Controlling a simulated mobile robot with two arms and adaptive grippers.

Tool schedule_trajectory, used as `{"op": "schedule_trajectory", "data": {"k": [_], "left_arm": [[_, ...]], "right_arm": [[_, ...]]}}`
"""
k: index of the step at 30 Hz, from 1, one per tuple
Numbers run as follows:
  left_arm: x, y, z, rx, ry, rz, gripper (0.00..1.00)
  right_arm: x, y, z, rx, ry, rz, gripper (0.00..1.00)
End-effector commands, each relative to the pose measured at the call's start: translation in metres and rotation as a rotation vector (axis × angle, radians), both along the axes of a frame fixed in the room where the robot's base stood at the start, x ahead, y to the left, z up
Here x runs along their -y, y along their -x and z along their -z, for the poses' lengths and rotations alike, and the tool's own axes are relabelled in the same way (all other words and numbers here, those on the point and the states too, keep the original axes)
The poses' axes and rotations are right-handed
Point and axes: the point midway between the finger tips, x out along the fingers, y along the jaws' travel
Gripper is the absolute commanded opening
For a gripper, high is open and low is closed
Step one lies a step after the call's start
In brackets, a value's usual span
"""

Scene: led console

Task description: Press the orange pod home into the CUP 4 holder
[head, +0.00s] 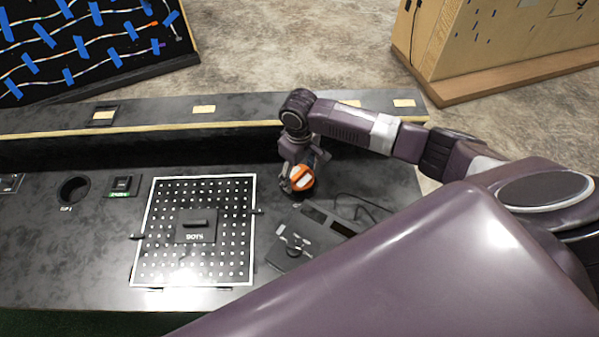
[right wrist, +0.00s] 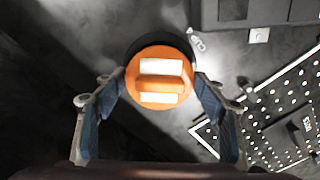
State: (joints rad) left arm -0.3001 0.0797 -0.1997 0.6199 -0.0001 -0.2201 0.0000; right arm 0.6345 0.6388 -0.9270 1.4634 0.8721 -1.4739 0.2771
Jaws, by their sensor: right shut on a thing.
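The orange pod (head: 302,180) with white bands is in my right gripper (head: 298,183), low over the console's back right area in the head view. In the right wrist view the pod (right wrist: 160,97) shows face on between the fingertips of my right gripper (right wrist: 159,80), which are shut on its two sides. A dark round rim (right wrist: 152,42), apparently the cup holder, shows behind the pod's upper edge. My left gripper is out of view.
A perforated white-edged panel (head: 165,270) with a dark BOTS block (head: 196,227) lies left of the pod. An empty round holder (head: 73,190) is at the far left. A dark device (head: 290,255) and cables (head: 360,203) lie nearby. A raised ledge (head: 240,127) runs behind.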

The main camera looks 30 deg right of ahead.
Motion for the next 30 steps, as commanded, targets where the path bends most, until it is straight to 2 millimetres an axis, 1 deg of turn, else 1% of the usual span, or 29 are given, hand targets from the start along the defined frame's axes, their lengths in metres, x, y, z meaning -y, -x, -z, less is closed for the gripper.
{"op": "schedule_trajectory", "data": {"k": [30], "left_arm": [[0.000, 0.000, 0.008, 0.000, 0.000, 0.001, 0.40]], "right_arm": [[0.000, 0.000, 0.021, 0.000, 0.000, 0.001, 0.43]]}}
